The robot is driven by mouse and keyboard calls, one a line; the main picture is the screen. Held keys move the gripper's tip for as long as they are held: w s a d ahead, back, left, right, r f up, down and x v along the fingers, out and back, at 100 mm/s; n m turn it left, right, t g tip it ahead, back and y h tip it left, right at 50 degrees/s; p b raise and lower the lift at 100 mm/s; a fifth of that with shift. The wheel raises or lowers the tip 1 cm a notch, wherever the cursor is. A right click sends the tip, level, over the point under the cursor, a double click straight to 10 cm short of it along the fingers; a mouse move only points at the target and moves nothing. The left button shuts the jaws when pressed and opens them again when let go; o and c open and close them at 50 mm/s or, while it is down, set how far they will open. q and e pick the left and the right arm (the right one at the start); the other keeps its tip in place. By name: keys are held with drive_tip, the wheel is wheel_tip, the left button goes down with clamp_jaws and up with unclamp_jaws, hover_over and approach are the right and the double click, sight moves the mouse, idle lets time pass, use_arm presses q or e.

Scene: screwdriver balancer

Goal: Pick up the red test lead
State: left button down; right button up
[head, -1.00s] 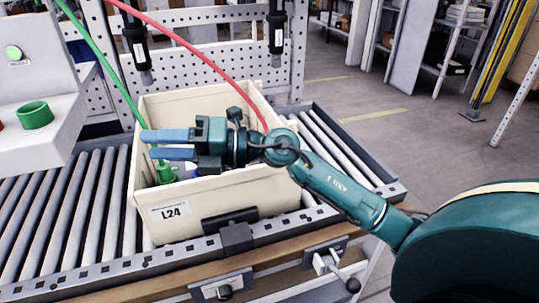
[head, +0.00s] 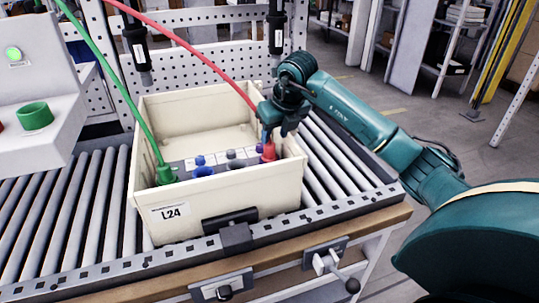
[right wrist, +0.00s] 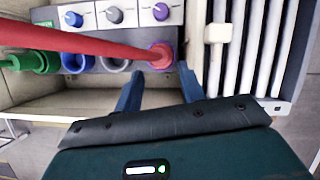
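The red test lead (head: 205,68) runs down from the upper left to a red plug (head: 268,152) at the right end of a panel inside the bin. The red plug also shows in the right wrist view (right wrist: 160,56), upright at the socket row, with its cable crossing to the left. My right gripper (head: 272,138) points down over this plug. In the right wrist view my right gripper (right wrist: 158,82) is open, its blue fingers spread on either side of the plug. Contact with the plug cannot be told. My left gripper is out of view.
The cream bin (head: 170,212), labelled L24, stands on a roller conveyor (head: 85,205). A green lead (head: 110,80) ends at a green plug at the panel's left. Blue and grey sockets lie between. Two black tools hang behind the bin, before a perforated board.

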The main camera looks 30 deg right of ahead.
sight(271, 145)
drive_tip(key=shift+p+x, duration=0.35)
drive_tip(key=shift+x, duration=3.1)
drive_tip(key=shift+w, duration=0.1)
drive_tip(key=shift+c, duration=0.5)
drive_tip(key=c, duration=0.7)
drive_tip(key=shift+r, duration=5.1)
drive_tip(key=shift+c, duration=0.2)
